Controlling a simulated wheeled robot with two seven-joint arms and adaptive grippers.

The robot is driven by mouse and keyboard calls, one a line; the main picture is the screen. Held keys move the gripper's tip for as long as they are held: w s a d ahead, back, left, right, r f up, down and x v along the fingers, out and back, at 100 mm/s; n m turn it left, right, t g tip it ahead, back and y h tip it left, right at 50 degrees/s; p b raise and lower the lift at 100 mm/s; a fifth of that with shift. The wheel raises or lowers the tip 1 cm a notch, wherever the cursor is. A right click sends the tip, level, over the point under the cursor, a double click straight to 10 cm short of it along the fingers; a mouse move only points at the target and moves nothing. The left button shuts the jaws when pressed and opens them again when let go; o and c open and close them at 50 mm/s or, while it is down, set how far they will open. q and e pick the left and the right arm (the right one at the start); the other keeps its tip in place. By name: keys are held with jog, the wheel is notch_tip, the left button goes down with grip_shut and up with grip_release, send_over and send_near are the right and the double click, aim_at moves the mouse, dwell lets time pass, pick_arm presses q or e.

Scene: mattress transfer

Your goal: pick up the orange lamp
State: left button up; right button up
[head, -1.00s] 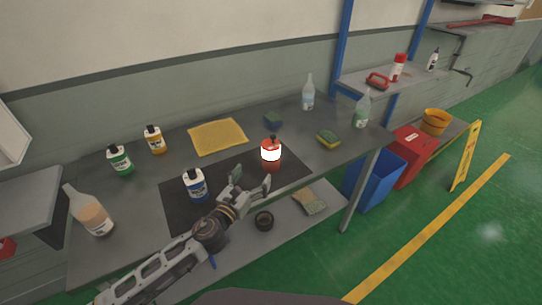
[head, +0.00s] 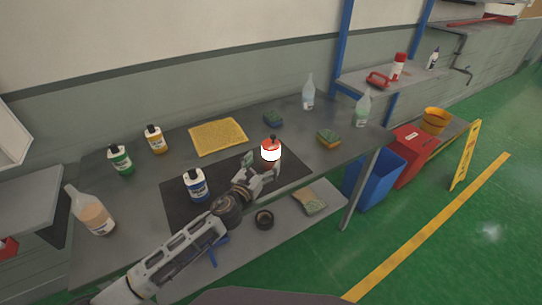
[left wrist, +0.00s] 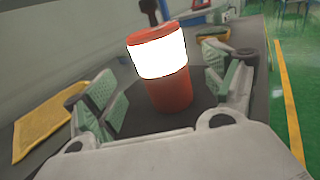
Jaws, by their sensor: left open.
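The orange lamp (head: 271,149), with a glowing white band and a dark top, stands upright on a black mat (head: 178,212) on the grey table. My left gripper (head: 262,171) is open right at the lamp, and its fingers hide the lamp's lower part in the head view. In the left wrist view the lamp (left wrist: 161,68) stands between the two spread green-padded fingers of my left gripper (left wrist: 165,92), with gaps at both sides. My right gripper is not in view.
A blue-labelled bottle (head: 196,186) stands left of my gripper on the mat. A yellow cloth (head: 218,136), a dark sponge (head: 273,119) and a yellow-green sponge (head: 328,138) lie around the lamp. Several bottles stand farther out. A dark ring (head: 264,220) lies on the lower shelf.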

aim_at(267, 158)
pick_arm(q)
jog(key=shift+w+d, duration=0.25)
jog(key=shift+w, duration=0.4)
jog(key=shift+x, duration=1.95)
jog(key=shift+w+d+f, duration=0.1)
jog(key=shift+w+d, duration=0.2)
jog(key=shift+w, duration=0.2)
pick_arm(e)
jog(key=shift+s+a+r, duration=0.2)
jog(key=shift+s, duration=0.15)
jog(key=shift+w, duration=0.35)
pick_arm(q)
jog(key=shift+c, duration=0.6)
jog(key=c, duration=1.3)
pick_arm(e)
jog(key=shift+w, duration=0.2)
